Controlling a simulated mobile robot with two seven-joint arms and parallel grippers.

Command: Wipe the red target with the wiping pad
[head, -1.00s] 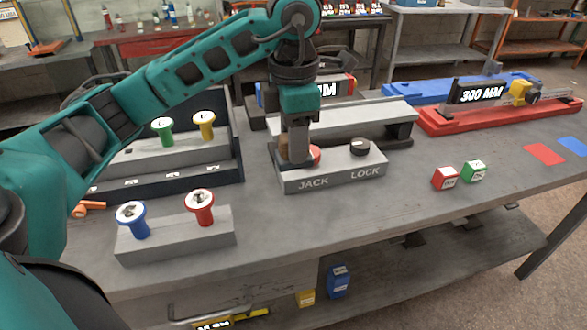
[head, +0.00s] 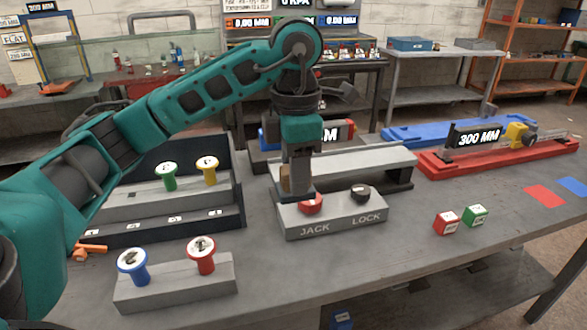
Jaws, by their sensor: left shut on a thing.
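The red target (head: 545,196) is a flat red patch on the bench top at the right, with nothing on it. My left gripper (head: 299,177) points down over the back of the JACK/LOCK box, far to the left of the red target. It is shut on what looks like the wiping pad (head: 296,194), a dark flat slab with a brown part (head: 285,178) showing beside the fingers. The fingers hide much of it. Whether the pad touches the box or hangs above it I cannot tell. My right gripper is out of view.
The JACK/LOCK box (head: 333,221) has a red knob (head: 311,203) and a black knob (head: 361,193). Red (head: 446,222) and green (head: 475,215) cubes, a red rail fixture (head: 500,156) and a blue patch (head: 573,186) are at the right. Bench front right is clear.

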